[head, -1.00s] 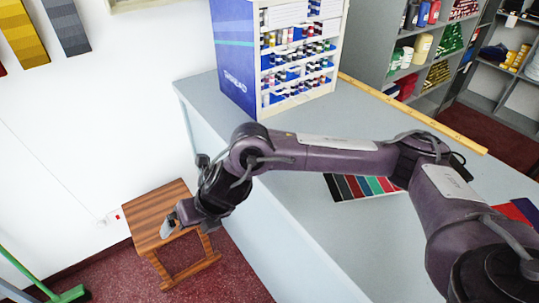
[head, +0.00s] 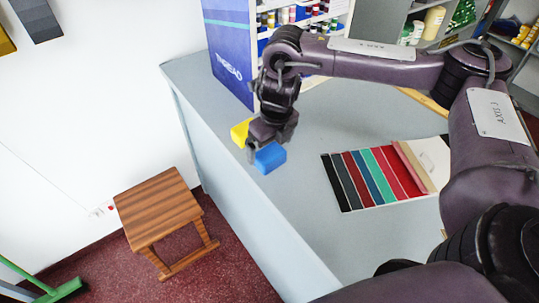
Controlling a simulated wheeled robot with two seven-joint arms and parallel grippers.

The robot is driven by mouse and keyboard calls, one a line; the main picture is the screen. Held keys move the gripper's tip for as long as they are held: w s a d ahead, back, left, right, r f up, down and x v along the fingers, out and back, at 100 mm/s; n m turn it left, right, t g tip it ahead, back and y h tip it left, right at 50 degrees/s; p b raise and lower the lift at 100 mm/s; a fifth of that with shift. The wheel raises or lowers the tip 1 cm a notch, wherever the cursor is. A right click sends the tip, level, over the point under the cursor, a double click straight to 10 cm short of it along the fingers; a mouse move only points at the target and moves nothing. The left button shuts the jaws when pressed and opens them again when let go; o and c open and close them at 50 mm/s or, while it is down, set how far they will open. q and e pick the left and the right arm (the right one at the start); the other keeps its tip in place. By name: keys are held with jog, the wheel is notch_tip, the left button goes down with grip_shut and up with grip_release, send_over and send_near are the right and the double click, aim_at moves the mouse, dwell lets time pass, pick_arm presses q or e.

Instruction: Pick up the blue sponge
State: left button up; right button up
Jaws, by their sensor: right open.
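The blue sponge (head: 270,157) lies on the grey counter (head: 310,226) near its left edge. My right gripper (head: 262,147) is right above and behind the sponge, pointing down, with its fingers at the sponge's far side. It is open; whether its fingers touch the sponge I cannot tell. Part of the sponge's back edge is hidden by the gripper. A yellow block (head: 240,132) lies just behind and left of the gripper, partly covered by it. My left gripper does not show.
A striped swatch card (head: 362,180) lies to the right of the sponge. A blue thread rack (head: 229,54) stands behind the gripper. A wooden stool (head: 158,208) stands on the floor left of the counter. The counter in front of the sponge is clear.

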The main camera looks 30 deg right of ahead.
aim_at(270, 152)
notch_tip(270, 152, down, 3)
jog(key=shift+w+r+p, duration=0.1)
jog(key=shift+r+p, duration=0.05)
jog(key=shift+p, duration=0.35)
jog(key=shift+w+d+f, duration=0.1)
jog(key=shift+w+f, duration=0.15)
jog(key=shift+f, duration=0.45)
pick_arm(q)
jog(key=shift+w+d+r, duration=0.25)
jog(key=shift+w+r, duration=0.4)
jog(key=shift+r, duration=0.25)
pick_arm(e)
jog(key=c, duration=1)
jog(key=shift+r, duration=0.1)
jog(key=shift+c, duration=0.3)
jog(key=shift+r, duration=0.5)
notch_tip(270, 152, up, 4)
jog(key=shift+r+b, duration=0.15)
jog(key=shift+b, duration=0.65)
pick_arm(q)
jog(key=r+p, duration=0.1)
jog(key=p, duration=0.1)
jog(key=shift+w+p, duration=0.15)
jog(key=shift+p, duration=0.15)
pick_arm(e)
notch_tip(270, 152, up, 15)
jog(key=shift+f, duration=0.2)
